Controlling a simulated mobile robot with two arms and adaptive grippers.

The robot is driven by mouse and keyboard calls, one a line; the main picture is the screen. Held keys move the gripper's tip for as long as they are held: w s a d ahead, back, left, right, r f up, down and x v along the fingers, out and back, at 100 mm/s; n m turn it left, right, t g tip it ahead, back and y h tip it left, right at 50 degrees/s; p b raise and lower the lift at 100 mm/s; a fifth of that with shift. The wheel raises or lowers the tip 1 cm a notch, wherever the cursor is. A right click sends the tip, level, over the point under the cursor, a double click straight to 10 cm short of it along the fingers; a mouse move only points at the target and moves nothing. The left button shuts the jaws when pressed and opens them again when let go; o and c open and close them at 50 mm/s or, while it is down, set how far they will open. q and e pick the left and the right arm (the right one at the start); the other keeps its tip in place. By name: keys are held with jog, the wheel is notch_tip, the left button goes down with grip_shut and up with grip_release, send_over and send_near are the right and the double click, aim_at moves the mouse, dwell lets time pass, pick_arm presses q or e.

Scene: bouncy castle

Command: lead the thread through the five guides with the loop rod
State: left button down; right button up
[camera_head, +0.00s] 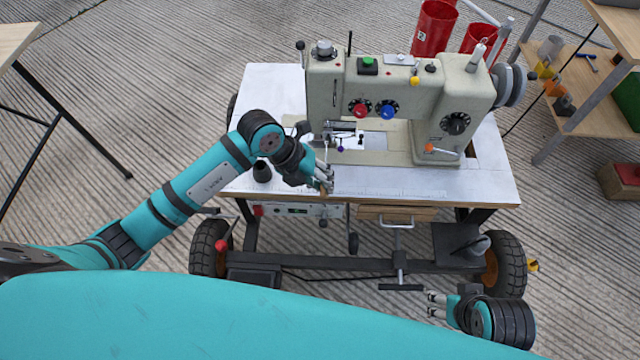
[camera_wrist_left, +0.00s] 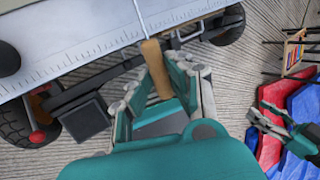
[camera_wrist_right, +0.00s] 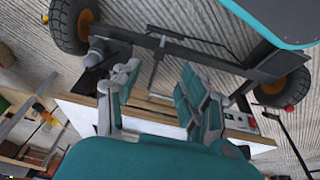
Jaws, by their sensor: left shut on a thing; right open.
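My left gripper (camera_head: 328,180) is at the front edge of the sewing table, below the needle end of the cream sewing machine (camera_head: 385,98). It is shut on the wooden handle of the loop rod (camera_wrist_left: 155,65). The rod's thin shaft rises past the table edge in the left wrist view; its loop end is out of that view. Small coloured knobs or guides sit on the machine: yellow (camera_head: 414,81), orange (camera_head: 430,148) and purple (camera_head: 340,149). I cannot make out the thread. My right gripper (camera_head: 434,304) is open and empty, low in front of the table.
The white table (camera_head: 270,88) stands on wheels, with a crank handle (camera_head: 398,222) under its front edge. A small black cone (camera_head: 262,172) stands on it at the left. Red containers (camera_head: 433,28) stand behind the machine. A wooden shelf (camera_head: 575,75) is at the right.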

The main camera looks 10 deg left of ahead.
pick_arm(q)
jog(key=shift+w+a+b, duration=0.1)
jog(key=shift+w+b, duration=0.2)
jog(key=shift+w, duration=0.3)
jog(key=shift+w+a+b, duration=0.2)
jog(key=shift+w+b, duration=0.35)
jog(key=shift+w, duration=0.45)
jog(key=shift+w+a+r, duration=0.1)
jog(key=shift+w+r, duration=0.05)
jog(key=shift+w, duration=0.3)
jog(key=shift+w+a+r, duration=0.1)
jog(key=shift+w, duration=0.35)
pick_arm(e)
jog(key=shift+s+d+r, duration=0.1)
jog(key=shift+s+r, duration=0.3)
jog(key=shift+r, duration=0.25)
pick_arm(q)
jog(key=shift+p, duration=0.5)
pick_arm(e)
jog(key=shift+r, duration=0.45)
